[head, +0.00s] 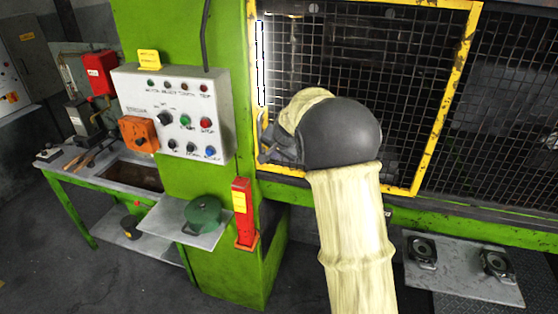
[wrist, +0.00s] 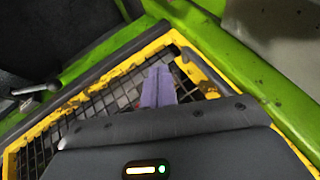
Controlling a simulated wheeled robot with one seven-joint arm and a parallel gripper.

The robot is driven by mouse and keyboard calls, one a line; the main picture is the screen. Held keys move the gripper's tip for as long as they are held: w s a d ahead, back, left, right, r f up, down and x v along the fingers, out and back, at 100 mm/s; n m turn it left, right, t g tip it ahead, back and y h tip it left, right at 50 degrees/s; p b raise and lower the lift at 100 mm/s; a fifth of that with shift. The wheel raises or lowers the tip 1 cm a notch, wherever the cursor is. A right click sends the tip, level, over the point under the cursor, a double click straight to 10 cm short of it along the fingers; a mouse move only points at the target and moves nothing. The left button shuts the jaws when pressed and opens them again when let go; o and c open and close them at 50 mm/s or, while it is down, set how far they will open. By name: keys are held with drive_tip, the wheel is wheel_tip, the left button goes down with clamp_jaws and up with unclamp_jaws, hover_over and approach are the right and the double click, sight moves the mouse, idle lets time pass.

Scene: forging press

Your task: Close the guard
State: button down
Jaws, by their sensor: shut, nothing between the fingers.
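The guard (head: 447,100) is a wire-mesh panel in a worn yellow frame on the front of the green press. Its left side lies close along the green column, and I cannot tell whether it is fully closed. My gripper (head: 264,135) is at the guard's lower left side, partly hidden by my wrist. In the wrist view my gripper's fingers (wrist: 158,82) are together and empty, over the mesh near a corner of the yellow guard frame (wrist: 110,72). A bar (wrist: 200,72) runs beside the fingertips; I cannot tell whether they touch it.
A control panel (head: 180,112) with buttons and an orange box (head: 138,133) are on the column at left. A red post (head: 243,212) and a shelf with a green round object (head: 203,215) stand below. A plate with two fittings (head: 460,268) sits at lower right.

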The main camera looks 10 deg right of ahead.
drive_tip(key=b+v, duration=0.1)
drive_tip(key=v, duration=0.5)
drive_tip(key=shift+d+b, duration=0.35)
drive_tip(key=shift+b, duration=0.05)
drive_tip(key=shift+r, duration=0.2)
drive_tip(key=s+f+n+g, duration=0.1)
drive_tip(key=s+f, duration=0.4)
drive_tip(key=s, duration=0.5)
drive_tip(key=s+d+f+n+g+b, duration=0.1)
drive_tip(key=s+f+n+g, duration=0.1)
drive_tip(key=s+f, duration=0.4)
drive_tip(key=s+d+f+n+g+h, duration=0.1)
drive_tip(key=s+f+n, duration=0.3)
drive_tip(key=s, duration=1.1)
drive_tip(key=shift+d+f+g+b, duration=0.15)
drive_tip(key=shift+f+g+b, duration=0.2)
drive_tip(key=shift+f, duration=0.3)
